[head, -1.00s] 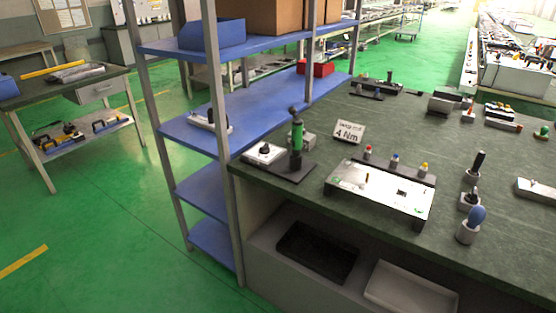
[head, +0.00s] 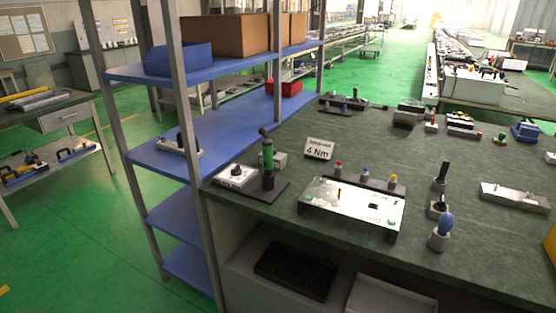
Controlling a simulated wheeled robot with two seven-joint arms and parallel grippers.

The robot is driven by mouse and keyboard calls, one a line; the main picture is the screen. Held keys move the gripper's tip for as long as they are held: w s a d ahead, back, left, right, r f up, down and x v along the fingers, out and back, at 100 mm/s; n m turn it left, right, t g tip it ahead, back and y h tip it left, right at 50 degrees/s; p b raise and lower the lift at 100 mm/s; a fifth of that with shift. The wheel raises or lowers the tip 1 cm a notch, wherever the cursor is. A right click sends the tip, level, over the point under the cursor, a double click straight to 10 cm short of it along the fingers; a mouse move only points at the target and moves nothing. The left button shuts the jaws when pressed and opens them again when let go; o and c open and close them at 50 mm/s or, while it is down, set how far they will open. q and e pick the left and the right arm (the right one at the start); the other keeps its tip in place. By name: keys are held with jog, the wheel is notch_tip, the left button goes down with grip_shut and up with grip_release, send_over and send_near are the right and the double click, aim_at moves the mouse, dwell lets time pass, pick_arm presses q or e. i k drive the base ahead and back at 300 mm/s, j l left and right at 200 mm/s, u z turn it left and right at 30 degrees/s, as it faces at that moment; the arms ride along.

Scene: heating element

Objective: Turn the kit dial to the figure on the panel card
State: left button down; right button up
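The panel card (head: 318,149) stands on the dark green bench top and reads "4 Nm", with a smaller line above it. A white box with a dark dial knob (head: 236,176) sits at the bench's left corner and may be the kit dial; its setting is too small to read. A green and black upright tool (head: 268,160) stands on a dark base just right of that box. A white panel (head: 352,206) lies in front of the card. Neither of my grippers is in view.
A blue-shelved metal rack (head: 209,136) stands against the bench's left side. A blue-handled tool (head: 445,225) and other tools stand to the right. Green floor is open at the left.

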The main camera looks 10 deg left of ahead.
aim_at(236, 171)
jog(key=i+u, duration=0.75)
jog(key=i+l, duration=0.05)
